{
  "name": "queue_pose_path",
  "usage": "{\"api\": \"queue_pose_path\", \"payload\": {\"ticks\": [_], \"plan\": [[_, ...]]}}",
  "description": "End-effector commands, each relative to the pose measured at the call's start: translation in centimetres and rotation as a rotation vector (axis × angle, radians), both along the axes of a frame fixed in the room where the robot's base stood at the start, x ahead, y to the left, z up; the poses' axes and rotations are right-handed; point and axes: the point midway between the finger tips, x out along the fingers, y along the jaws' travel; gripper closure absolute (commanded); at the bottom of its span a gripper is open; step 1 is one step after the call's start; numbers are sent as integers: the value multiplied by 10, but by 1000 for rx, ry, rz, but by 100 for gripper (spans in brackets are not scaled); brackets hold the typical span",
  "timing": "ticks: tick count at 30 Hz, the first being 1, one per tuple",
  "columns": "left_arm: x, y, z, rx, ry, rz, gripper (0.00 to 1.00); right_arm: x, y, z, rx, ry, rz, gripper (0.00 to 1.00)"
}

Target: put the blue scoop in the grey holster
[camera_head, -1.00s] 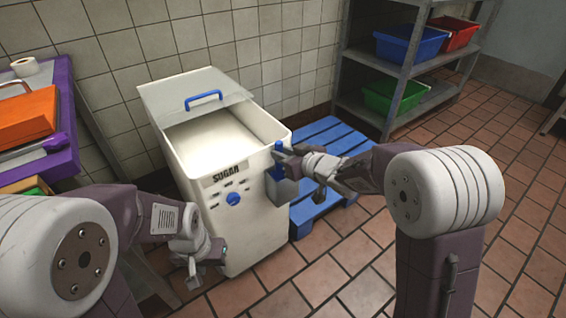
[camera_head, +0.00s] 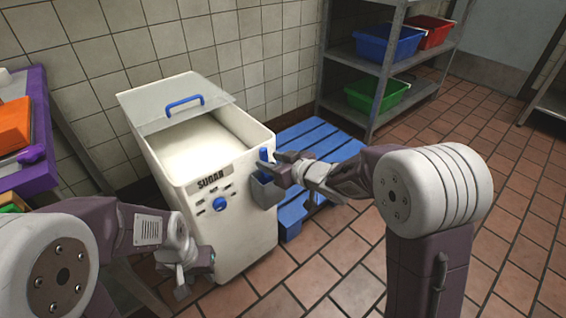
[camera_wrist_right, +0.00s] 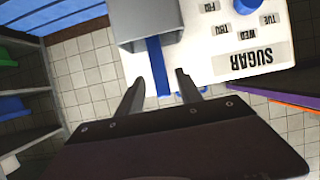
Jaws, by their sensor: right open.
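The blue scoop's handle (camera_head: 263,154) stands up out of the grey holster (camera_head: 265,192) on the side of the white sugar bin. In the right wrist view the blue handle (camera_wrist_right: 155,68) comes out of the holster (camera_wrist_right: 150,32); the rest of the scoop is hidden inside. My right gripper (camera_head: 279,164) is just right of the handle. Its fingers (camera_wrist_right: 160,78) are open, one on each side of the handle with gaps. My left gripper (camera_head: 182,282) hangs low in front of the bin, away from the scoop; its jaw opening is unclear.
The sugar bin (camera_head: 240,225) has a clear lid with a blue handle at the back. A blue pallet (camera_head: 320,140) lies behind and right of the holster. A metal shelf with coloured tubs (camera_head: 388,45) stands at the back right. A purple-edged table (camera_head: 42,120) is at left.

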Motion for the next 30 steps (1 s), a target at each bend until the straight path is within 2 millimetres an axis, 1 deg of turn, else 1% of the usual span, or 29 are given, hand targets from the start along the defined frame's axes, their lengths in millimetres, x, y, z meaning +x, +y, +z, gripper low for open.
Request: {"api": "queue_pose_path", "payload": {"ticks": [1,3,9,12,16,23,25,26,28,29,30], "plan": [[0,0,10,0,0,0,64,-9,-7,11,0,0,-2,57],[0,0,18,0,0,0,64,-22,-17,19,0,0,-4,57],[0,0,37,0,0,0,64,-57,-43,36,1,-1,-4,57],[0,0,41,0,0,0,64,-68,-50,39,0,-1,-3,57],[0,0,43,0,0,0,64,-75,-54,40,0,0,-1,57],[0,0,42,0,0,0,64,-75,-55,39,-2,1,-3,57],[0,0,42,0,0,0,64,-73,-66,31,-30,25,-50,57],[0,0,42,0,0,0,64,-71,-76,24,-57,50,-94,57],[0,0,42,0,0,0,64,-74,-112,-1,-146,159,-239,57],[0,0,42,0,0,0,64,-82,-129,-15,-187,228,-308,57],[0,0,42,0,0,0,64,-97,-150,-34,-235,332,-390,57]]}}
